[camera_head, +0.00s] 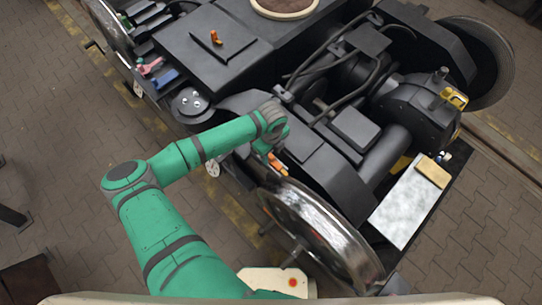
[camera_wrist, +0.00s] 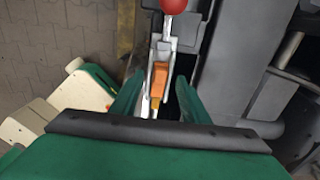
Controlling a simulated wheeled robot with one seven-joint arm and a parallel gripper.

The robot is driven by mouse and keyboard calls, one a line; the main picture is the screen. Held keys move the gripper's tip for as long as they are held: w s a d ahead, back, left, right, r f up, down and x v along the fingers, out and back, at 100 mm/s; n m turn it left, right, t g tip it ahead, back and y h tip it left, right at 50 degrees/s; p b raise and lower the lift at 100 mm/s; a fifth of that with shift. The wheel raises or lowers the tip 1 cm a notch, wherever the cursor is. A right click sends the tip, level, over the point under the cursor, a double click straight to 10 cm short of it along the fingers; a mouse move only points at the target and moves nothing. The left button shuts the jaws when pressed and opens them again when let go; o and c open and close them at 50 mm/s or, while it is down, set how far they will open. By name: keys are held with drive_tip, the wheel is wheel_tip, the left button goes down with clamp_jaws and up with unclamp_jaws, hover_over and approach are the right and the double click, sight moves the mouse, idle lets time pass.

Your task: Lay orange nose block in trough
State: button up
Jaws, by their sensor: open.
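An orange block (camera_wrist: 160,77) sits between light grey metal side walls in the wrist view, in what looks like a narrow trough (camera_wrist: 150,79). A small yellow part shows just below it. My gripper (camera_wrist: 158,88) is open, with one green finger on each side of the block and dark gaps beside it. Contact cannot be made out. In the head view my gripper (camera_head: 274,152) is above the bogie frame by the near wheel, and the orange block (camera_head: 278,165) shows just below it. Its underside is hidden.
A shiny wheel (camera_head: 325,235) stands close to my gripper. A red ball-ended part (camera_wrist: 173,5) rises beyond the block. Another small orange item (camera_head: 216,38) lies on a black box. A light plate (camera_head: 405,208) with a tan block (camera_head: 432,172) is at right.

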sight(271, 157)
wheel_tip(271, 157, up, 7)
drive_tip(key=shift+r, duration=0.15)
idle(0.7)
